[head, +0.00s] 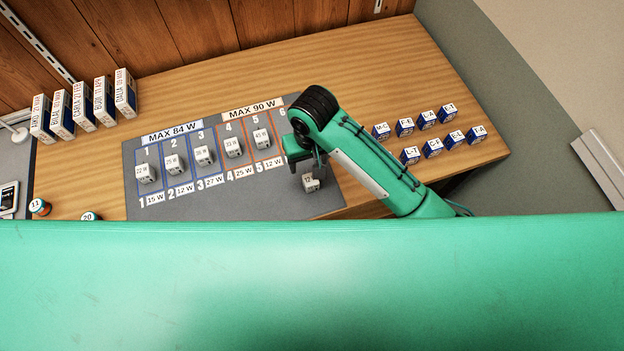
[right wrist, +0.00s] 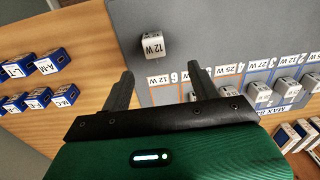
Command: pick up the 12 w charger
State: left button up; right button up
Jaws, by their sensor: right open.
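The 12 W charger (head: 310,183) is a small pale cube on the grey mat (head: 240,205), near the mat's lower right side in the head view. In the right wrist view the charger (right wrist: 153,46) shows its "12 W" face, just beyond the fingertips and roughly between their lines. My right gripper (head: 306,162) is over the mat close to the charger. Its two dark fingers (right wrist: 159,72) are spread with nothing between them. I cannot tell its exact height above the mat. My left gripper is not in view.
Several other charger cubes (head: 204,155) stand in the numbered slots left of my right arm. Blue-and-white boxes (head: 411,155) stand in two rows at the right. Tall name boxes (head: 104,100) line the back left. Bare wood (head: 385,70) lies behind the arm.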

aim_at(310, 176)
jog(key=shift+h, duration=0.3)
jog(key=f, duration=0.2)
jog(key=f+p, duration=0.1)
jog(key=f, duration=0.4)
jog(key=shift+w+f, duration=0.4)
jog(key=shift+w+f+p, duration=0.1)
jog(key=shift+f+p, duration=0.35)
jog(key=shift+p, duration=0.05)
jog(key=shift+w+d+f+p, duration=0.15)
jog(key=shift+f+p, duration=0.5)
jog(key=shift+f, duration=1.6)
jog(key=shift+w, duration=0.1)
jog(key=c, duration=1.1)
jog(key=shift+r, duration=0.1)
